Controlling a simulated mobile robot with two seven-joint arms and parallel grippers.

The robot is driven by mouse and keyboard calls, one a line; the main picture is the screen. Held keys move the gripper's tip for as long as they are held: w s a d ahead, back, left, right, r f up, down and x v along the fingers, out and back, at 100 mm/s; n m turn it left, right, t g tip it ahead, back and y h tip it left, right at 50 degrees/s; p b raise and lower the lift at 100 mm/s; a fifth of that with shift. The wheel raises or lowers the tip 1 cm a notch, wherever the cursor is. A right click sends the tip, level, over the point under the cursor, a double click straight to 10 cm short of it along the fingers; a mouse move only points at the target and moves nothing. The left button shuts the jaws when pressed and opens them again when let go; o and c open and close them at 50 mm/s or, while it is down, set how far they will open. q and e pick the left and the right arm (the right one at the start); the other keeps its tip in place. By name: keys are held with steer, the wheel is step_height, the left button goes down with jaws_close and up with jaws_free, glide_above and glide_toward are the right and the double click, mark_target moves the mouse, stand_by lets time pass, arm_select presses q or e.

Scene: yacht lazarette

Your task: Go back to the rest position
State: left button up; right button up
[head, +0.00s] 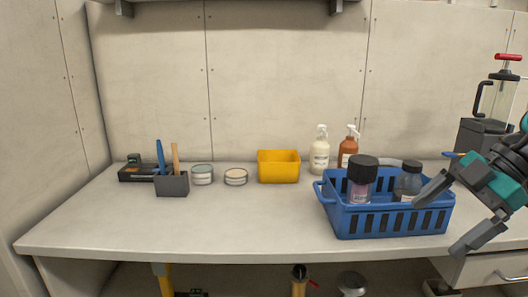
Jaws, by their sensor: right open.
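My right gripper (447,218) comes in from the right edge, with dark grey fingers and teal parts on its body. Its fingers are spread apart and nothing is between them. It is at the right end of the blue basket (385,221), in front of part of it; I cannot tell whether they touch. The basket stands on the worktop and holds a black-capped jar (360,182) with a pinkish label and a grey bottle (408,182) with a dark cap. My left gripper is out of view.
The pale worktop (240,225) is bare at front left and centre.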

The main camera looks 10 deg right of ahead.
step_height(320, 180, down, 18)
steer(key=s+f+m+t+p, duration=0.1)
steer(key=m+t+p, duration=0.2)
steer(key=m+t, duration=0.85)
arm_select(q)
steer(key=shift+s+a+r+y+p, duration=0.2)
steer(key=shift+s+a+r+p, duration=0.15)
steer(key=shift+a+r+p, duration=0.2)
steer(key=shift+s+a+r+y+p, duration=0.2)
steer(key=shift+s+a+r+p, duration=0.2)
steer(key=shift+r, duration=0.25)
arm_select(e)
steer(key=s+a+f+m+g+h, duration=0.1)
steer(key=s+a+f+m+h, duration=0.1)
steer(key=s+a+f, duration=0.3)
steer(key=s+a+f+m+g+h, duration=0.1)
steer(key=s+a+f+m+h, duration=0.1)
steer(key=a+f, duration=0.6)
steer(key=s+a+h, duration=0.1)
steer(key=s+a, duration=0.1)
steer(key=a, duration=0.1)
steer(key=shift+s+a+g, duration=0.2)
steer(key=shift+s+g, duration=0.15)
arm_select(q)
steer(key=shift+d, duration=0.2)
